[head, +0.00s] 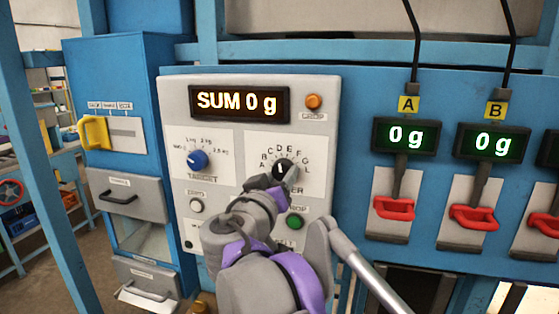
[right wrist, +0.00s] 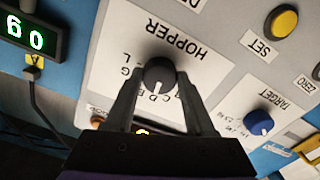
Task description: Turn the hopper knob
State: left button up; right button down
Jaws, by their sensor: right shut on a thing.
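The hopper knob (head: 282,169) is a round dark knob with a light pointer mark, set on a white dial plate with letters around it. In the right wrist view the knob (right wrist: 159,73) sits between my two fingers, its pointer toward the arc of letters; I cannot tell exactly which letter. My right gripper (head: 286,178) is at the panel, partly covering the knob and the HOPPER label. In the right wrist view the gripper (right wrist: 159,82) is shut on the knob, a finger on each side. My left gripper is not in view.
Left of the hopper dial is the blue TARGET knob (head: 197,160). Above is the display (head: 240,102) reading SUM 0 g. A green button (head: 294,221) is below the dial. Scale displays A (head: 405,136) and B (head: 493,142) read 0 g, with red handles (head: 394,208) below.

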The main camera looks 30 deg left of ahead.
jog(key=shift+r, duration=0.25)
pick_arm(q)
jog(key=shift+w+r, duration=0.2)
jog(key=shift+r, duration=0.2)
pick_arm(e)
jog(key=shift+f+n, duration=0.15)
jog(key=shift+n, duration=0.15)
jog(key=shift+c, duration=1.2)
grip_release()
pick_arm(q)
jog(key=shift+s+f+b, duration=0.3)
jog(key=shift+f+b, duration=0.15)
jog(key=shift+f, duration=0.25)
pick_arm(e)
jog(key=v, duration=1)
jog(key=shift+s, duration=0.4)
